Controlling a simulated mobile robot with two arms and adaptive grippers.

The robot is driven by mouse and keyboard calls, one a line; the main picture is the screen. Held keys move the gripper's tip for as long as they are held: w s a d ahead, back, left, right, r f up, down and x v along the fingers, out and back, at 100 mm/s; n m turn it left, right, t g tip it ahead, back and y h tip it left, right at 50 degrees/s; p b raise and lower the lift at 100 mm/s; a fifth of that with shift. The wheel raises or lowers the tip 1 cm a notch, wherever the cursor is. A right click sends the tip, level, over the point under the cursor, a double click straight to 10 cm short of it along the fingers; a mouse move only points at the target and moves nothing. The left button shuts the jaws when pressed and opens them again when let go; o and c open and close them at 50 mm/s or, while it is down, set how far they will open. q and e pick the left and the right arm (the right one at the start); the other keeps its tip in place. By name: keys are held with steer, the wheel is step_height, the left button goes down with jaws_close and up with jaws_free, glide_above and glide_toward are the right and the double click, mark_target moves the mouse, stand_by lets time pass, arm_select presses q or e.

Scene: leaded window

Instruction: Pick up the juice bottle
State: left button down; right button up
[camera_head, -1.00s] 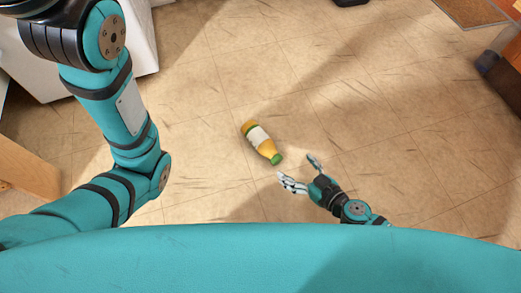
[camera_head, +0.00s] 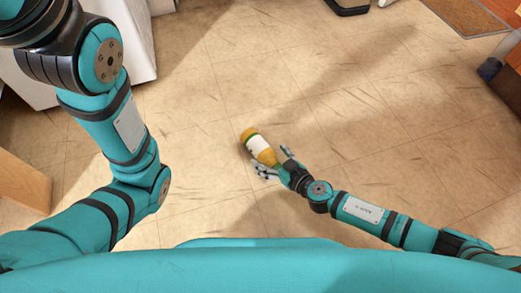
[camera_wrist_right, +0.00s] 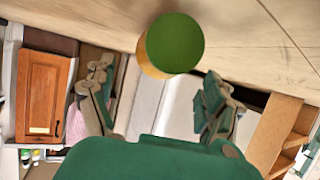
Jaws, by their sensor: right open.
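The juice bottle (camera_head: 260,148) lies on its side on the tiled floor, with an orange body, a white label and a green cap. My right gripper (camera_head: 276,162) is open, its fingers on either side of the bottle's cap end. In the right wrist view the bottle's green cap (camera_wrist_right: 174,43) faces the camera, beyond and between the spread fingers of the right gripper (camera_wrist_right: 160,98). Whether a finger touches the bottle I cannot tell. My left arm shows at the left of the head view, but its gripper is out of view.
The floor (camera_head: 230,100) around the bottle is clear. A white piece of furniture (camera_head: 125,40) stands at the upper left and a wooden piece (camera_head: 22,183) at the left edge. A brown mat (camera_head: 462,15) lies at the upper right.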

mark_target(264, 151)
steer(key=b+x, duration=0.2)
steer(key=x, duration=0.1)
steer(key=shift+w+f, duration=0.35)
steer(key=shift+w+a+f, duration=0.1)
steer(key=shift+w+a, duration=0.2)
steer(key=c, duration=1.5)
steer(key=shift+c, duration=0.4)
steer(key=shift+r, duration=0.2)
